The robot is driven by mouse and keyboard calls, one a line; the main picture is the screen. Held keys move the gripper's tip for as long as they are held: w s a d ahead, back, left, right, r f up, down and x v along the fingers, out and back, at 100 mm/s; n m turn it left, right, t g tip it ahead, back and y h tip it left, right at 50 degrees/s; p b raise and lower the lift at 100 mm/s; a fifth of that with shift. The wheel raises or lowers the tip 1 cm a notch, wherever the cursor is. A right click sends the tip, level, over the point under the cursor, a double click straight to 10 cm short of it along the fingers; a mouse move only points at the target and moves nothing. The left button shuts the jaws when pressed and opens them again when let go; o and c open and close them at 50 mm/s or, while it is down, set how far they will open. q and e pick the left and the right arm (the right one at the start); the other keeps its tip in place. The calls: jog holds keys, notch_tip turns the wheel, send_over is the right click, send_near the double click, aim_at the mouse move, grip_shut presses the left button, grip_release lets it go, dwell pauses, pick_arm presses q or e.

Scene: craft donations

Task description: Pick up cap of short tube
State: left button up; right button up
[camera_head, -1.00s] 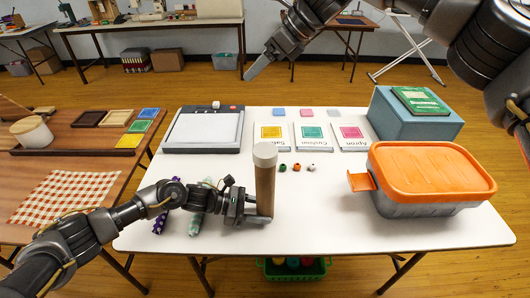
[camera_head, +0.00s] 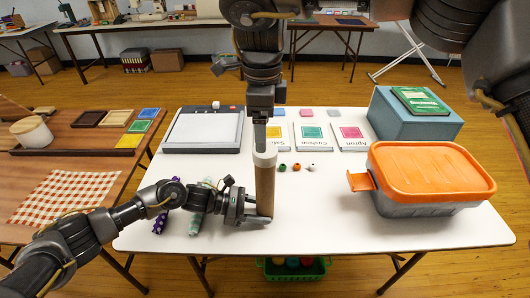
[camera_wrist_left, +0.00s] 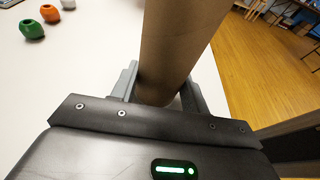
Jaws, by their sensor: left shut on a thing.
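The short tube (camera_head: 265,190) is a brown cardboard cylinder standing upright on the white table, with a whitish cap (camera_head: 264,160) on its top end. My left gripper (camera_head: 262,219) is shut on the tube near its base; the left wrist view shows the brown tube (camera_wrist_left: 180,40) between its fingers. My right gripper (camera_head: 260,143) points down from above, its fingertips at the cap and overlapping its top in the picture. Whether its fingers are open, or touch the cap, I cannot tell.
An orange-lidded box (camera_head: 430,170) and a blue box (camera_head: 412,118) stand at the right. Purple (camera_head: 161,217) and mint (camera_head: 196,222) dotted rolls lie left. Front right table is clear.

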aim_at(265, 155)
jog(key=shift+d+f, duration=0.15)
jog(key=shift+f, duration=1.45)
jog(key=shift+d+f, duration=0.1)
jog(key=shift+f, duration=1.5)
jog(key=c, duration=1)
